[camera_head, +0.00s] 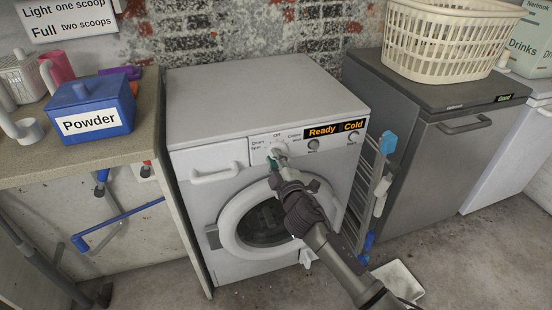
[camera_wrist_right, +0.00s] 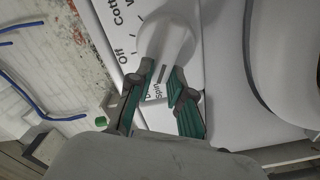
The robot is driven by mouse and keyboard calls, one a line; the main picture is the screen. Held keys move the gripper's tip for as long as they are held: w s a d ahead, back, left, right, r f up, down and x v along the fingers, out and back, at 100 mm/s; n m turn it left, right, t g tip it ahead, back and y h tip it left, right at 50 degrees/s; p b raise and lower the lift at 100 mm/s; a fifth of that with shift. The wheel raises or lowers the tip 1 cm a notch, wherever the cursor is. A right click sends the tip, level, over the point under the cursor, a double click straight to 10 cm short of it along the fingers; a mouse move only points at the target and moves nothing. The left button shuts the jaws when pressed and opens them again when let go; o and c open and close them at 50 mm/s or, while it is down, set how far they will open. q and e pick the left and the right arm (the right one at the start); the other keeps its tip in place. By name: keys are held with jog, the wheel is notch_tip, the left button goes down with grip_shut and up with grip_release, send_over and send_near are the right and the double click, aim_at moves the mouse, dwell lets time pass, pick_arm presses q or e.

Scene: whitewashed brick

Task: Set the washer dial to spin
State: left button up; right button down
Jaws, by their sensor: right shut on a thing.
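The white washer (camera_head: 255,92) stands between a counter and a grey cabinet, its round door closed. Its programme dial (camera_head: 277,151) is on the upper left of the front panel, with printed labels around it, including "Off" and "spin". My right gripper (camera_head: 278,163) is shut on the dial. In the right wrist view, the green-padded fingers (camera_wrist_right: 164,85) are at the white dial (camera_wrist_right: 167,35). A dark mark on the dial lies between the fingers, towards the "spin" lettering, which the fingers partly cover. The exact setting is hard to read. My left gripper is not in view.
The display (camera_head: 337,130) reads "Ready" and "Cold", with smaller knobs below. A blue "Powder" box (camera_head: 92,100) stands on the left counter (camera_head: 60,155). A folded rack (camera_head: 372,190) stands right of the washer. A cream basket (camera_head: 440,45) sits on the grey cabinet (camera_head: 425,165).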

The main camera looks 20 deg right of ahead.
dwell(0.4)
jog(key=c, duration=1.1)
grip_release()
jog(key=shift+o, duration=0.2)
jog(key=s, duration=1.2)
jog(key=shift+d, duration=0.2)
